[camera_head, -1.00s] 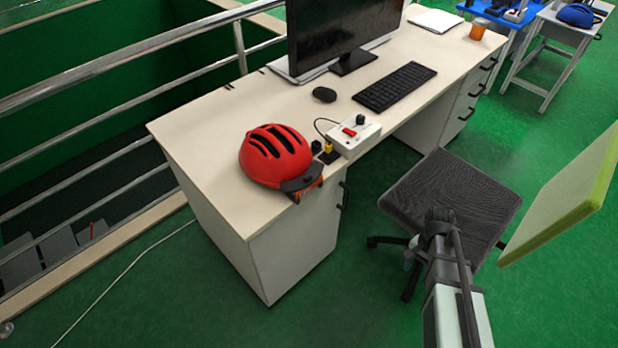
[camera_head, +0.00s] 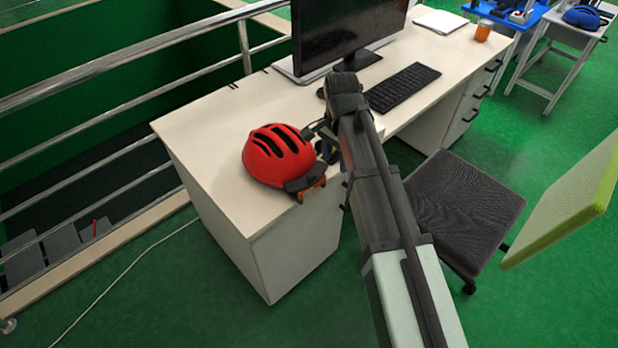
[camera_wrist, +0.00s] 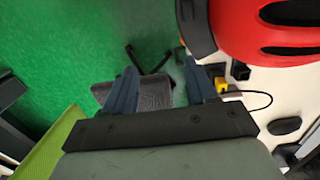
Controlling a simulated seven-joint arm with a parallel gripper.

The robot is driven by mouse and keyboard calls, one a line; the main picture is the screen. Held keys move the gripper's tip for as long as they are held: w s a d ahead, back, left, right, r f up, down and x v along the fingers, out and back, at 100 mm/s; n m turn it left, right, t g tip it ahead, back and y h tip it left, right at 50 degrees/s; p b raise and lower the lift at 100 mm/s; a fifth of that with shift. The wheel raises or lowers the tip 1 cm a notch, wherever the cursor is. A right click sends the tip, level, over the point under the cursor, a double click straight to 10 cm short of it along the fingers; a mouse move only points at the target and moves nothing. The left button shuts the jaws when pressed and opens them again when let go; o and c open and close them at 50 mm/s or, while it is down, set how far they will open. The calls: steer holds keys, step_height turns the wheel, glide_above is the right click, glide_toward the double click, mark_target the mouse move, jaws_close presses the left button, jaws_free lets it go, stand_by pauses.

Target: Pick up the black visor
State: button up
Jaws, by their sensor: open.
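The black visor (camera_head: 303,182) sits at the front of the red helmet (camera_head: 277,155), by the desk's front edge. In the wrist view the visor (camera_wrist: 195,27) is a dark shape at the top, beside the red helmet shell (camera_wrist: 265,30). My gripper (camera_wrist: 160,72) is open and empty, with its two blue-grey fingers apart. The visor lies beyond the fingertips, toward the right finger. In the head view my arm reaches over the desk's front edge, and my gripper (camera_head: 326,150) is just right of the helmet, partly hidden by my wrist.
The desk (camera_head: 205,130) also holds a monitor (camera_head: 340,30) and a keyboard (camera_head: 402,88). A yellow plug (camera_wrist: 221,85), a cable and a mouse (camera_wrist: 285,126) show in the wrist view. A dark chair (camera_head: 462,210) stands right of my arm. The desk left of the helmet is clear.

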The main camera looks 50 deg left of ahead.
steer(key=s+a+r, duration=0.4)
steer(key=s+r, duration=0.1)
steer(key=r, duration=0.2)
glide_above(310, 175)
step_height(310, 175, down, 8)
steer(key=shift+d, duration=0.1)
steer(key=shift+f, duration=2.9)
steer(key=shift+a+y, duration=0.2)
steer(key=shift+y, duration=0.1)
steer(key=shift+d, duration=0.1)
steer(key=c, duration=1)
